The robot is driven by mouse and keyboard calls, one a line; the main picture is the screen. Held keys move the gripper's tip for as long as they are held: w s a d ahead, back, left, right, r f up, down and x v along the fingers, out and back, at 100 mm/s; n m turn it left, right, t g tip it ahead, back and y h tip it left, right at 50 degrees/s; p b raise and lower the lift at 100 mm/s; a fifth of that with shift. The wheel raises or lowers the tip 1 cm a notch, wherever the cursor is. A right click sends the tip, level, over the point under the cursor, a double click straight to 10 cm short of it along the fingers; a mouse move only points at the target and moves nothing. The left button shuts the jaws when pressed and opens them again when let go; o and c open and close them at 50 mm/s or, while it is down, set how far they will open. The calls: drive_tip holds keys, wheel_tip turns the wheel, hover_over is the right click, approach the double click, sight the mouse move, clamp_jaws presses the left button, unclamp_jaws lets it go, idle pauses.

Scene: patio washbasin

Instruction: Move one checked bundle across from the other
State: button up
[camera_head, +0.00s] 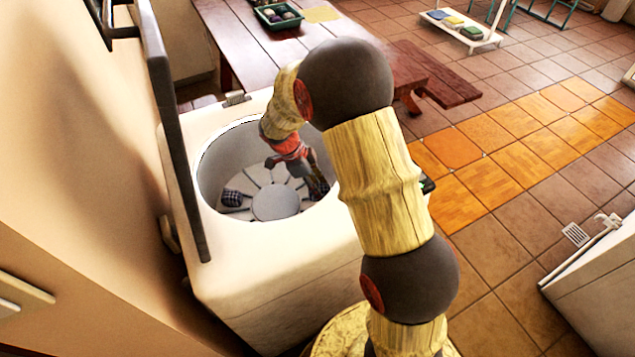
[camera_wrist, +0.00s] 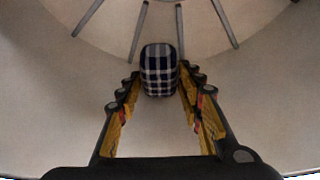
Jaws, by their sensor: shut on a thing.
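An open top-loading washer drum (camera_head: 222,165) holds two dark checked bundles. One checked bundle (camera_head: 231,197) lies at the left side of the drum floor, near the wall. My gripper (camera_head: 312,178) reaches down into the drum at the right side. It is shut on the other checked bundle (camera_head: 319,190), close to the right wall and across the central hub (camera_head: 276,203) from the first. In the wrist view this dark blue and white checked bundle (camera_wrist: 158,68) sits between the fingertips. I cannot tell whether it touches the drum floor.
The washer's raised lid (camera_head: 172,130) stands at the left beside a wall. A wooden table (camera_head: 240,40) with a green tray (camera_head: 278,16) is behind. A low white rack (camera_head: 462,28) stands at the back right. Tiled floor on the right is mostly clear.

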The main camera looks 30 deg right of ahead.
drive_tip(key=shift+f+b, duration=1.95)
drive_tip(key=shift+f, duration=0.65)
drive_tip(key=o, duration=1.4)
drive_tip(key=shift+o, duration=0.2)
